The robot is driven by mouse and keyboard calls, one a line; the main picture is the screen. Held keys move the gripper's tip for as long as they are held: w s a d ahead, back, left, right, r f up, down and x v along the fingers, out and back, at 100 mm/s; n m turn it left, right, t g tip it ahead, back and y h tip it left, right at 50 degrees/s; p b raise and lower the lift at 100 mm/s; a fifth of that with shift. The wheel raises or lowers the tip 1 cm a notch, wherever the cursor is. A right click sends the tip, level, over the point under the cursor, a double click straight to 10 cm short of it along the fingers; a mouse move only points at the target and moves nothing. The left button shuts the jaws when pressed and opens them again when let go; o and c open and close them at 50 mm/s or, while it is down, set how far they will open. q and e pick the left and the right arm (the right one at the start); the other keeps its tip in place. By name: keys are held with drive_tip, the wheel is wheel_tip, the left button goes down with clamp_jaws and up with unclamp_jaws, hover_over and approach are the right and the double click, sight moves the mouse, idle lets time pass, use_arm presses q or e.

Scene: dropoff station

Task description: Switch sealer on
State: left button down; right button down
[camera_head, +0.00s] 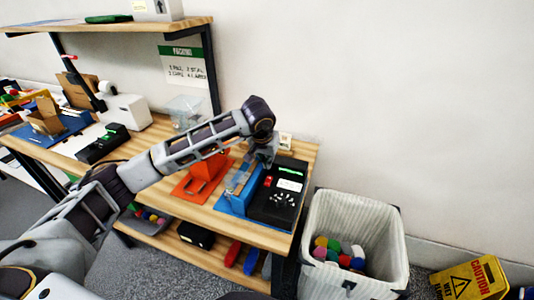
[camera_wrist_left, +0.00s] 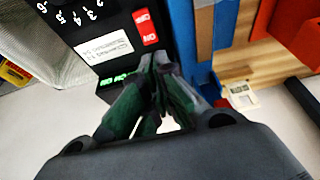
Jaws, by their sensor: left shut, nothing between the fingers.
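The sealer is a black box (camera_head: 266,207) with a blue part (camera_head: 233,201) along its left side, at the right end of the wooden bench. Its red switch (camera_head: 268,181) sits on the top face near the left edge. In the left wrist view the red switch (camera_wrist_left: 146,26) has white lettering at both ends and lies just beyond my fingertips. My left gripper (camera_head: 264,160) is shut and empty above the sealer's back left part. In the left wrist view its fingers (camera_wrist_left: 153,62) partly cover the green display (camera_wrist_left: 112,80). Contact with the switch cannot be told. My right gripper is not in view.
An orange-red stand (camera_head: 195,185) is left of the sealer, under my left forearm. A small light-coloured device (camera_head: 285,141) stands behind the sealer. A white bin (camera_head: 318,215) with coloured items stands to the right, near a yellow caution sign (camera_head: 470,278).

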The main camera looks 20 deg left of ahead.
sight(269, 176)
use_arm(q)
drive_tip(key=x, duration=0.3)
drive_tip(key=shift+s, duration=0.25)
drive_tip(key=shift+w+f+p, duration=0.1)
drive_tip(key=shift+f+p, duration=0.2)
drive_tip(key=shift+f, duration=0.3)
drive_tip(key=shift+w+f, duration=0.1)
drive_tip(key=shift+f, duration=0.25)
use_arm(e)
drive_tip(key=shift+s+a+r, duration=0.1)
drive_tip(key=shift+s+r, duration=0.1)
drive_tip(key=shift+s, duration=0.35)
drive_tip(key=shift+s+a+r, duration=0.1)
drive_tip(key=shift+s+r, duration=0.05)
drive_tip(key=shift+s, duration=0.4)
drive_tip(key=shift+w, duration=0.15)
